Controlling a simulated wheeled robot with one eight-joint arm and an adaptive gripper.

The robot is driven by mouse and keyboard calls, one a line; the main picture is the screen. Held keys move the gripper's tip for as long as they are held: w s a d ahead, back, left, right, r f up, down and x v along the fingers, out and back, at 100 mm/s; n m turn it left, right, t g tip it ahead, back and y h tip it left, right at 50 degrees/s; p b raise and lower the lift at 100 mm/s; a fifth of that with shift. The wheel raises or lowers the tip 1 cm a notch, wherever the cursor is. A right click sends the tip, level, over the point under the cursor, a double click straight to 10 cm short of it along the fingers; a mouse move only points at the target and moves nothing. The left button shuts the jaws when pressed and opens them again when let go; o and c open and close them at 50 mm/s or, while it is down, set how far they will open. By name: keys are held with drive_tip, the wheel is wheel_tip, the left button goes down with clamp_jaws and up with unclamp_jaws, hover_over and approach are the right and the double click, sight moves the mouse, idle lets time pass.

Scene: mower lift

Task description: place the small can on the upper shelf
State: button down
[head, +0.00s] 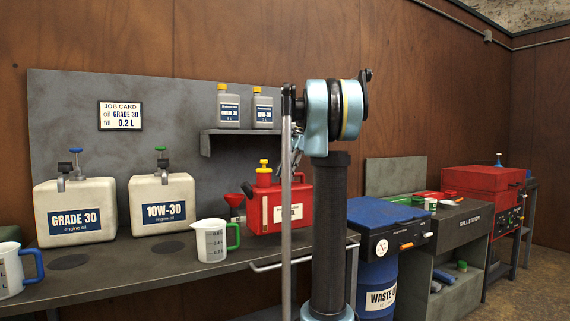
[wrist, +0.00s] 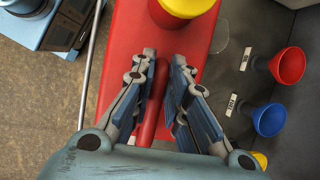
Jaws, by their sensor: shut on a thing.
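A red can (head: 262,211) with a yellow cap (head: 264,166) and a white label is on or just above the grey bench at the centre of the head view; I cannot tell whether its base touches. The wrist view shows its red top (wrist: 125,60) and yellow cap (wrist: 185,8). My gripper (wrist: 164,60) is shut on the can's red bar handle, which lies between the fingers. In the head view my arm hides the gripper and part of the can. The upper shelf (head: 226,131) is on the grey back panel and carries two grey bottles with yellow caps.
Two white oil jugs (head: 75,195) and a measuring jug with a green handle (head: 211,240) stand on the bench (head: 150,270). A red funnel (wrist: 288,65) and a blue funnel (wrist: 269,119) hang beside the can. A blue waste drum (head: 378,285) stands at right.

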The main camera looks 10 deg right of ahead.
sight(286, 185)
drive_tip(key=shift+f, duration=2.8)
drive_tip(key=c, duration=1.6)
unclamp_jaws()
drive_tip(key=shift+o, duration=0.2)
drive_tip(key=v, duration=1.2)
